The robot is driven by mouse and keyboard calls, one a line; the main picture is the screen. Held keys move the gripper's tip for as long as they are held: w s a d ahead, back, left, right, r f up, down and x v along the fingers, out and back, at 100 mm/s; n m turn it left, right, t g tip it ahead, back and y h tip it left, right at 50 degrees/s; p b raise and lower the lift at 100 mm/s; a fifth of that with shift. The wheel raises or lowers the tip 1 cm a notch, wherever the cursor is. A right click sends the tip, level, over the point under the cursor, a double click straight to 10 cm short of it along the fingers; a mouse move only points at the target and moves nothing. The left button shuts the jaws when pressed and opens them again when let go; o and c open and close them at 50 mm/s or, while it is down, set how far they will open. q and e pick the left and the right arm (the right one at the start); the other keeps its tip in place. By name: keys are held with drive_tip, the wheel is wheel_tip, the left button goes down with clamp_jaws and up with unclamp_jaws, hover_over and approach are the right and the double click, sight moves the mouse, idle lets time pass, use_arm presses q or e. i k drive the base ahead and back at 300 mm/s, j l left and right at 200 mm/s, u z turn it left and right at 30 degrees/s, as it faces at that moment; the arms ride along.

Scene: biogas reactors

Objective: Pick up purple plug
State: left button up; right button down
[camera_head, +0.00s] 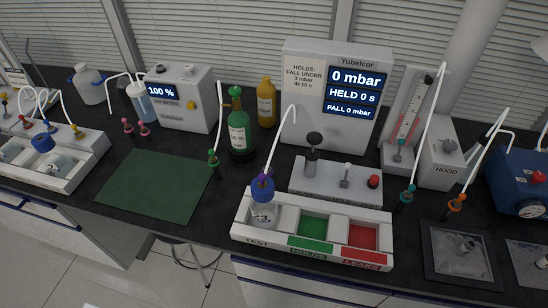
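A purple plug (263,183) shows at the top of a small clear bottle (264,214). A white tube rises from the plug and curves up to the right. The bottle stands upright in the left compartment, marked TEST, of a white tray (240,234). The plug seems to sit in a blue cap; where one ends and the other begins is hard to tell. Neither of my grippers is in view.
Green and red compartments lie to the right. Behind stands a white valve block (337,183) with a dark knob and the Yubelcor display (305,113). A green plug (214,160) and green bottle (240,134) stand back left. The green mat (155,184) is clear.

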sight(262, 177)
drive_tip(key=z, duration=0.65)
drive_tip(key=k+j+z, duration=0.25)
drive_tip(key=k+z, duration=0.65)
drive_tip(key=i+j, duration=0.05)
